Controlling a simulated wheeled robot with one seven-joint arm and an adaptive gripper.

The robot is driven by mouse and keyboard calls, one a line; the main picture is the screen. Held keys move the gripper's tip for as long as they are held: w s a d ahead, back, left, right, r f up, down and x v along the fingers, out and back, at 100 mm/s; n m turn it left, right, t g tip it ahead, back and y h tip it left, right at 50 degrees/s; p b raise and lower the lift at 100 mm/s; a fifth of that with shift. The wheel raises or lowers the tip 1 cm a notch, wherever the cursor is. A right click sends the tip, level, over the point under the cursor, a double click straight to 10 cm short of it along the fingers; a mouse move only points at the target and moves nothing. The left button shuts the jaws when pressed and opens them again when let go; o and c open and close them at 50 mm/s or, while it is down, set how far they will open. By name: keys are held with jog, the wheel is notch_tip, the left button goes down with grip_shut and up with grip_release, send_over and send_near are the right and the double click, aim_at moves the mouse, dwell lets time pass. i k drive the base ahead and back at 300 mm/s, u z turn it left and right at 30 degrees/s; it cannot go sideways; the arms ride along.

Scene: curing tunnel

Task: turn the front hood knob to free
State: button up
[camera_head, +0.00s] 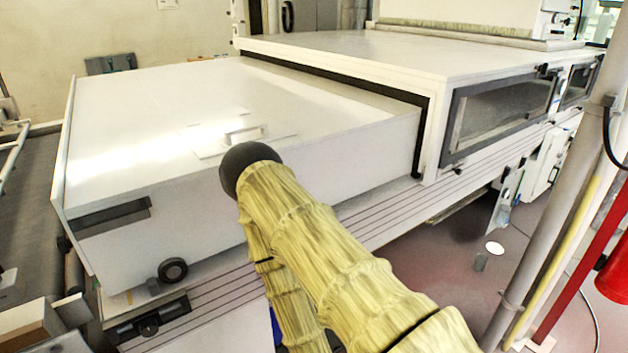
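The front hood (150,130) is the large white box-like cover at the left, with a flat top and a dark slot on its near side. A round black knob (173,270) sits low on the hood's near side, toward the left end. Its setting is too small to read. My arm, in a yellowish sleeve, rises from the lower right to a dark rounded joint in front of the hood, and a second sleeved part runs down behind it. My gripper does not show, and nothing is seen touching the knob.
The white tunnel body (340,50) with dark-framed windows (500,110) stands behind and right. A ribbed rail (385,212) runs below it. A pale post (560,230) and a red object (614,275) stand at the right. Open floor (455,280) shows between.

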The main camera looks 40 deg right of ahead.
aim_at(65, 245)
jog(key=z, duration=2.35)
jog(key=k, duration=1.35)
jog(key=u, duration=1.75)
jog(key=i, duration=0.5)
jog(key=u, duration=0.1)
